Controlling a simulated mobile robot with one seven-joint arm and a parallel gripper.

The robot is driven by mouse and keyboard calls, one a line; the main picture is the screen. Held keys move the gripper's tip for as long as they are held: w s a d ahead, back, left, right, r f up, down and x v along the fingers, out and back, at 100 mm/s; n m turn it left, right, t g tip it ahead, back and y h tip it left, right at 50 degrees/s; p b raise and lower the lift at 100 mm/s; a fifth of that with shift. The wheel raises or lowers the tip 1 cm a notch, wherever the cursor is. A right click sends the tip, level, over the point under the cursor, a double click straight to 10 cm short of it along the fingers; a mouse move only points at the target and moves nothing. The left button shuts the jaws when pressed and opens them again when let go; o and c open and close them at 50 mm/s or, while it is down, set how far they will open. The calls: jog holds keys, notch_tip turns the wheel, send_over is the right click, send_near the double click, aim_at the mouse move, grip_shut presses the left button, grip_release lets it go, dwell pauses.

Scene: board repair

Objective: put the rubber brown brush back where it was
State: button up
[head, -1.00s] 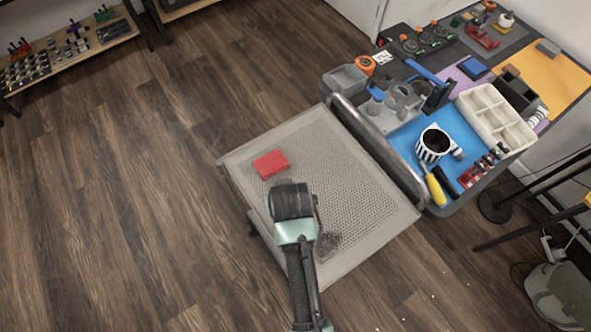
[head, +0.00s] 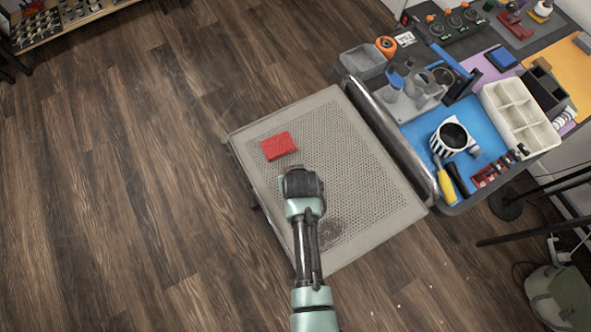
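My arm reaches over the grey perforated panel (head: 381,190) from below. The end of the arm with my gripper (head: 290,172) is just below the red block (head: 278,146). The fingers point down and are hidden under the wrist, so I cannot tell whether they are open or shut, or whether they hold anything. I cannot clearly make out a brown rubber brush. A dark dusty patch (head: 332,233) lies on the panel to the right of my arm.
A workbench at the right carries a blue mat (head: 415,133), a striped cup (head: 452,136), a yellow-handled tool (head: 444,184), a white compartment tray (head: 518,117) and a grey bin (head: 362,63). A shelf (head: 75,20) stands at the top left. The wooden floor at left is clear.

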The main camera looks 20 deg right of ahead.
jog(key=shift+f, duration=0.2)
jog(key=o, duration=1.2)
jog(key=d+p+v, duration=0.1)
jog(key=p+v, duration=0.1)
jog(key=v, duration=1)
jog(key=w+a+r+t, duration=0.1)
jog(key=w+r+t, duration=0.2)
jog(key=w+r, duration=0.55)
jog(key=w+a+r+n+t+h, duration=0.1)
jog(key=w+r+t, duration=0.25)
jog(key=r, duration=0.95)
jog(key=w+a+r+t, duration=0.1)
jog(key=w+r+t, duration=0.35)
jog(key=r, duration=0.65)
jog(key=s+a+r+t, duration=0.1)
jog(key=a+r+t, duration=0.15)
jog(key=r, duration=0.95)
jog(key=s+a+r+t, duration=0.1)
jog(key=r+t, duration=0.3)
jog(key=r, duration=0.7)
jog(key=s+a+r+n+t+y, duration=0.1)
jog(key=s+r+t, duration=0.4)
jog(key=s+r, duration=0.6)
notch_tip(320, 180, up, 5)
jog(key=shift+a+f+y, duration=0.2)
jog(key=shift+a+y, duration=0.2)
jog(key=shift+a, duration=0.5)
